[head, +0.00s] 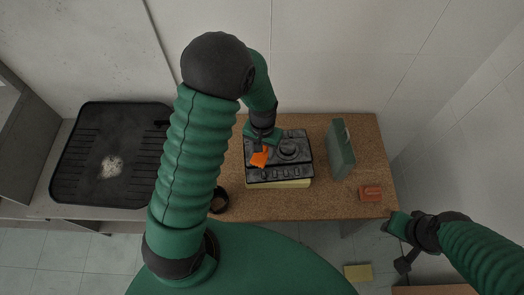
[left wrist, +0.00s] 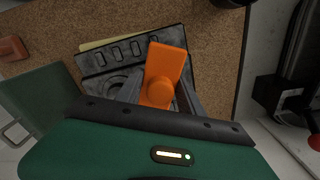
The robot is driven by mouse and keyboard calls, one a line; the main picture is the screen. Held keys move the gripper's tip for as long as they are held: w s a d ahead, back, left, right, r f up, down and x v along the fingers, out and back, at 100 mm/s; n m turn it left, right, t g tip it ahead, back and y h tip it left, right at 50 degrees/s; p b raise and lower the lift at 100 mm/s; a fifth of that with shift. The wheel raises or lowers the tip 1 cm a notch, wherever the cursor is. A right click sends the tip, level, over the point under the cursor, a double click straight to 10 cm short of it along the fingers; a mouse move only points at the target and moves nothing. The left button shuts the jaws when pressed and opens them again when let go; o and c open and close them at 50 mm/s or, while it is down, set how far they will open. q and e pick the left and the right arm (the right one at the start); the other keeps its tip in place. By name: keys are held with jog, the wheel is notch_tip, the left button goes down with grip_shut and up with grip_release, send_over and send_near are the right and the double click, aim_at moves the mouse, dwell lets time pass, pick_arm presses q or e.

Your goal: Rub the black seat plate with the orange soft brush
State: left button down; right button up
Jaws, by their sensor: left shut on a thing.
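The black seat plate (head: 300,171) lies on the cork-topped bench, on top of something pale yellow. It has a round ring and a row of slots along its near edge. My left gripper (head: 262,148) is over the left part of the plate and shut on the orange soft brush (head: 259,158). In the left wrist view the orange brush (left wrist: 162,75) sits between the fingers, in front of the plate (left wrist: 125,55). The brush's underside is hidden, so I cannot tell whether it touches the plate. My right gripper (head: 396,243) is off the bench at the lower right; its fingers are unclear.
A green box-like container (head: 341,150) stands right of the plate, and a small red-orange block (head: 371,193) lies near the bench's right end. A black ring-shaped object (head: 219,201) is at the front left. A black ribbed tray (head: 75,165) lies further left. A yellow piece (head: 358,272) is on the floor.

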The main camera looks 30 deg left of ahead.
pick_arm(q)
jog(key=r+p, duration=0.2)
jog(key=r, duration=0.1)
jog(key=shift+a, duration=0.2)
jog(key=shift+s+r+p, duration=0.1)
jog(key=shift+r+p, duration=0.4)
jog(key=shift+d, duration=0.15)
